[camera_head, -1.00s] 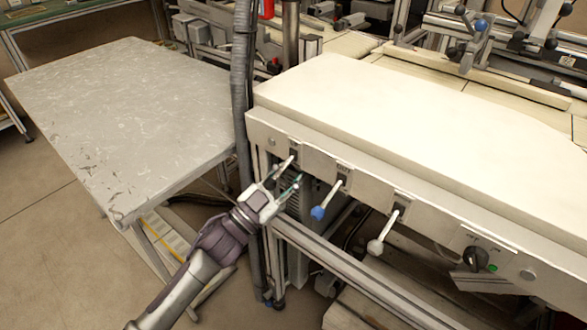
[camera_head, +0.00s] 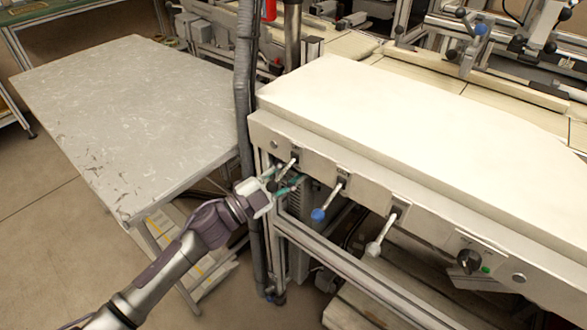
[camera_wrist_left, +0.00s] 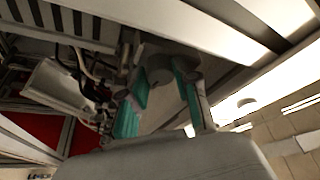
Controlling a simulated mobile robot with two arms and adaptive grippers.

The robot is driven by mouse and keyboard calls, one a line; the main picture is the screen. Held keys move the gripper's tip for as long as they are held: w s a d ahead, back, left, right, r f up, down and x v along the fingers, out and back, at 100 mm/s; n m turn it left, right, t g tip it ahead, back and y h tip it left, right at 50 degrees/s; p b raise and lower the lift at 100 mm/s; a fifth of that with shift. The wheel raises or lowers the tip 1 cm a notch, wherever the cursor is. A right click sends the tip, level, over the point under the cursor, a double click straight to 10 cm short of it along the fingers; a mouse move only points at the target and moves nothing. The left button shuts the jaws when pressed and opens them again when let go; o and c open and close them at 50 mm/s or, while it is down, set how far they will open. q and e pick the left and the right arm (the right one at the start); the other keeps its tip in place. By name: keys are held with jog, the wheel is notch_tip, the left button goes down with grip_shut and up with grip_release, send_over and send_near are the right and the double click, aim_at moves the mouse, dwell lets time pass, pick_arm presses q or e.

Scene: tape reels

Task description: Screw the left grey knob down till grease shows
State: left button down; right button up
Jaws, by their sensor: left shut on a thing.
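The left grey knob (camera_wrist_left: 160,72) shows in the left wrist view as a rounded grey shape between the teal finger pads. In the head view it is mostly hidden by the fingers, under the leftmost lever (camera_head: 288,162) on the front of the cream bench. My left gripper (camera_head: 282,180) comes in from the lower left and is shut on the knob; its fingers also show in the left wrist view (camera_wrist_left: 161,88). No grease can be made out. My right gripper is in neither view.
To the right on the same front panel are a blue-tipped lever (camera_head: 319,214), a pale-tipped lever (camera_head: 374,248) and a black rotary switch (camera_head: 469,261). A grey ribbed hose (camera_head: 243,90) runs upright beside the gripper. A grey table (camera_head: 130,110) stands left.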

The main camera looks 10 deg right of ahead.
pick_arm(q)
jog(key=shift+f, duration=0.1)
jog(key=c, duration=0.8)
grip_release()
jog(key=shift+c, duration=0.2)
jog(key=v, duration=1.2)
